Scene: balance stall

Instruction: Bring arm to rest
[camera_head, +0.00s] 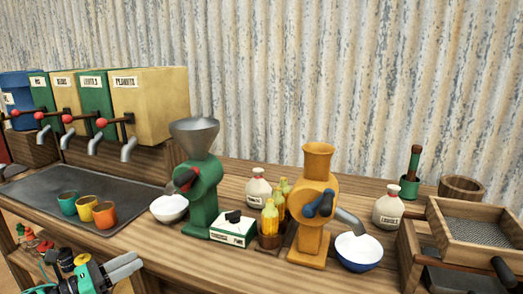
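My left gripper (128,268) shows at the bottom left, low in front of the counter's front edge. It is grey and teal, and its fingers point right. It is seen from the side, and I cannot tell whether its fingers are apart or together. No object shows in it. My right gripper is out of view.
The wooden counter (240,257) holds a green grinder (203,190), an orange grinder (315,215), a white bowl (170,208) and a blue bowl (359,251). Three cups, the middle one yellow (82,209), stand on the dark tray (120,190). A wooden sieve box (475,235) stands right.

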